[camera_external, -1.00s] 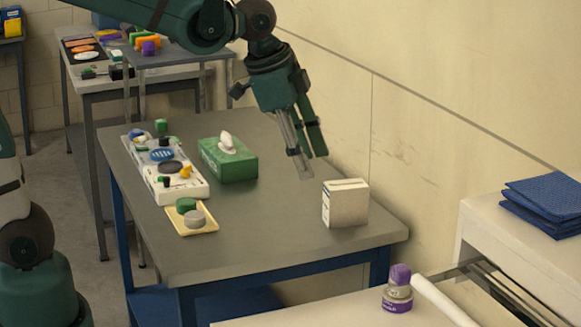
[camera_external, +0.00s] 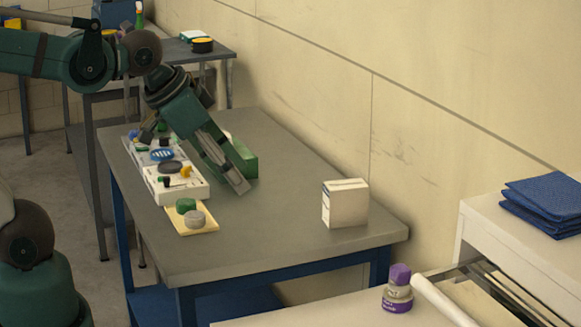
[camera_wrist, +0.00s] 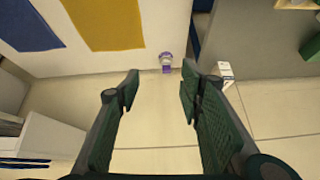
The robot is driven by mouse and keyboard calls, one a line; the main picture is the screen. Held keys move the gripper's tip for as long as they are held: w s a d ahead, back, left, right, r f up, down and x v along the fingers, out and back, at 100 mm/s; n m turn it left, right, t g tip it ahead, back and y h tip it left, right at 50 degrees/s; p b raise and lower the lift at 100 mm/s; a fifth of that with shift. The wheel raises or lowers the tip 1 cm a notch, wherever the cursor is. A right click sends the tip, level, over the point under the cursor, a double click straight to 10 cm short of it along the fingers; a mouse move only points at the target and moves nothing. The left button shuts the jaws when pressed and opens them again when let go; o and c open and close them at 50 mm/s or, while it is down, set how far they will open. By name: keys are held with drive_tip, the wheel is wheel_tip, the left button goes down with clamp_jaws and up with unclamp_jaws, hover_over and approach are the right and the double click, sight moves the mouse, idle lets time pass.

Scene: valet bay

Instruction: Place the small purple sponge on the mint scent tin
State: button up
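A purple block-like piece (camera_external: 400,273) sits on a small grey round container with a purple label (camera_external: 397,297) on the white surface at the lower right. I cannot tell if it is the sponge or a lid. They also show in the wrist view (camera_wrist: 166,62). My gripper (camera_external: 245,182) is open and empty over the grey table, in front of the green tissue box. In the wrist view its fingers (camera_wrist: 160,75) are wide apart. A green piece (camera_external: 186,205) and a grey round piece (camera_external: 195,219) are on a cream tray (camera_external: 207,230). No mint label is legible.
A white box (camera_external: 344,203) stands at the grey table's right. A white organiser (camera_external: 196,190) and the green tissue box (camera_external: 247,160) are at its left and back. Folded blue cloths (camera_external: 545,203) lie far right. The table's front middle is clear.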

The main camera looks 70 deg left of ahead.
drive_tip(key=shift+s+f+n+t, duration=0.15)
drive_tip(key=shift+s+f+n, duration=0.1)
drive_tip(key=shift+s, duration=0.25)
drive_tip(key=shift+s+f+n+t, duration=0.15)
drive_tip(key=shift+s+f+n, duration=0.1)
drive_tip(key=shift+s, duration=0.25)
